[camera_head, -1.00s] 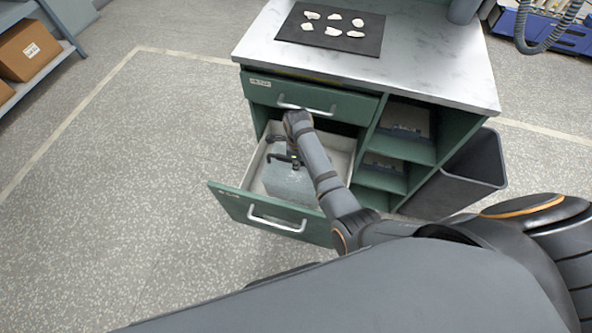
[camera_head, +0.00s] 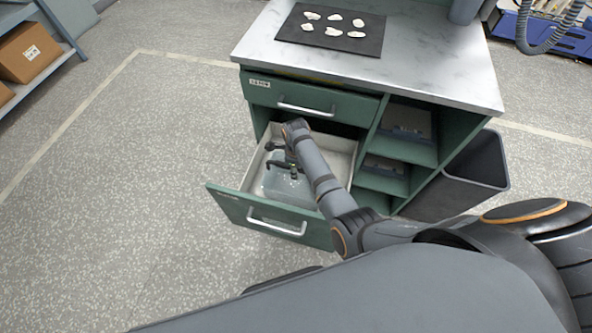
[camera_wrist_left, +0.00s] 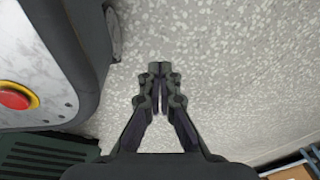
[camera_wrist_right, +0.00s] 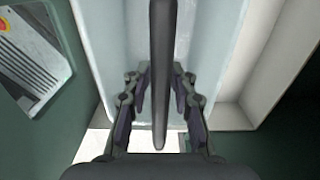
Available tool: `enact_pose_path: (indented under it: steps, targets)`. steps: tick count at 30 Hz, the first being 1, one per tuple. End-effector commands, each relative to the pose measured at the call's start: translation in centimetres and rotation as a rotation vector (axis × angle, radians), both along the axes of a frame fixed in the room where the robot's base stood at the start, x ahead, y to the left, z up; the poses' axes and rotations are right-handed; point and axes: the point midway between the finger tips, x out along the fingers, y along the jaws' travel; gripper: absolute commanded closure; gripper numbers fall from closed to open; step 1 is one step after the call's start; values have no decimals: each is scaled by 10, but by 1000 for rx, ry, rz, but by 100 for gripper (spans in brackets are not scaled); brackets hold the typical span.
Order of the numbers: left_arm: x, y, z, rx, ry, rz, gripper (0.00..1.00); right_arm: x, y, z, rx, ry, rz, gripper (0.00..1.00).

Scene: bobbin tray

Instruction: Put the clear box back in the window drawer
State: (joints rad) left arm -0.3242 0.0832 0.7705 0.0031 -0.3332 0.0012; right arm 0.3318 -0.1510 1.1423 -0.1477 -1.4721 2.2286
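The lower drawer (camera_head: 232,208) of the green cabinet stands open. The clear box (camera_head: 283,188) is inside it, level-looking, with part of it hidden by my right arm. My right gripper (camera_head: 272,157) is over the box. The pale clear walls (camera_wrist_right: 103,60) of the box show below. My left gripper (camera_wrist_left: 160,90) is shut and empty above the speckled floor.
The upper drawer (camera_head: 290,98) is closed above the open one. A dark mat (camera_head: 300,42) with several white pieces lies on the worktop (camera_head: 440,60). Open shelves (camera_head: 400,150) and a dark bin (camera_head: 478,175) stand to the right. The floor on the left is clear.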

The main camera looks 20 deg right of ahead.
Motion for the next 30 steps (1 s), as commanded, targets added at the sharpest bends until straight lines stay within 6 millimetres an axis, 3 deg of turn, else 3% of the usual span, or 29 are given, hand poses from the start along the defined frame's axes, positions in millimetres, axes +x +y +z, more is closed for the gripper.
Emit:
enact_pose_path:
  steps: [10,14,18,24,30]
  targets:
    - [-1,0,0,0,1,0,100,0,0,1,0,0,0,64]
    - [-8,0,11,0,4,0,100,0,0,16,0,0,0,64]
    - [-37,0,33,0,19,0,100,0,0,46,0,0,0,64]
    - [-35,0,80,-1,13,0,100,0,0,89,0,0,0,64]
    - [-35,0,110,-1,13,0,100,-1,1,116,0,1,0,64]
